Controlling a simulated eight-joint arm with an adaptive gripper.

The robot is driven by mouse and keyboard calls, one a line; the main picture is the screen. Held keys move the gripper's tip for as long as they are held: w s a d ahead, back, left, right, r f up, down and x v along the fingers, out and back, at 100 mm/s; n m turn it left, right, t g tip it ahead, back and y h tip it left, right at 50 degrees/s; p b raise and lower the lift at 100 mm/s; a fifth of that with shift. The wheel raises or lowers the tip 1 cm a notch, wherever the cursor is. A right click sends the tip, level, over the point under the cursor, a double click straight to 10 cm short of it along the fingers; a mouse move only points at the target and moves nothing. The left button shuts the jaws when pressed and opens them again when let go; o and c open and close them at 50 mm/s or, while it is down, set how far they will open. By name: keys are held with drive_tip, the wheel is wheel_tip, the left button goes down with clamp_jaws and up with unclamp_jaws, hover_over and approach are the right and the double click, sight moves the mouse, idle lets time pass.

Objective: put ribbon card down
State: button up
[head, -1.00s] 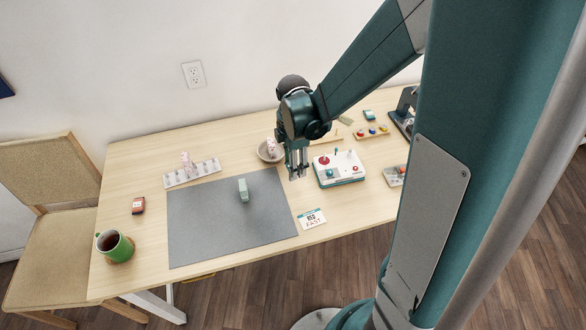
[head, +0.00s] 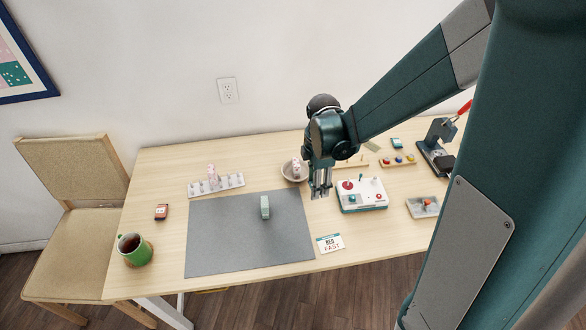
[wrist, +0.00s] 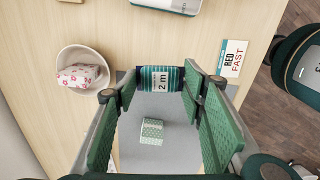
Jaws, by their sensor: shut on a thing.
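My gripper (head: 321,193) is over the table, just off the right edge of the grey mat. In the wrist view, the ribbon card (wrist: 161,79), striped in teal and dark blue with a white "2 m" label, sits between the fingertips of my gripper (wrist: 160,82). The fingers are shut on it. In the head view the fingers mostly hide the card. I cannot tell how high it is above the table.
The grey mat (head: 240,245) bears a pale green dotted block (head: 265,207). A bowl (wrist: 68,58) holds a pink flowered packet (wrist: 80,76). A "RED FAST" card (head: 330,243) lies beside the mat. A white control box (head: 362,195) stands right of my gripper. A green mug (head: 135,250) stands front left.

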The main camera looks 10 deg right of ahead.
drive_tip(key=w+a+r, duration=0.1)
drive_tip(key=w+a, duration=0.3)
drive_tip(key=w, duration=0.5)
drive_tip(key=w+a, duration=0.4)
drive_tip(key=w, duration=0.5)
drive_tip(key=m+p, duration=0.1)
drive_tip(key=p, duration=0.1)
hover_over(253, 149)
drive_tip(key=shift+f, duration=0.35)
drive_tip(key=shift+f+b, duration=0.6)
drive_tip(key=shift+f, duration=2.55)
drive_tip(key=shift+f, duration=0.1)
drive_tip(key=shift+f+b, duration=0.3)
drive_tip(key=shift+f, duration=1.45)
drive_tip(key=shift+f, duration=0.15)
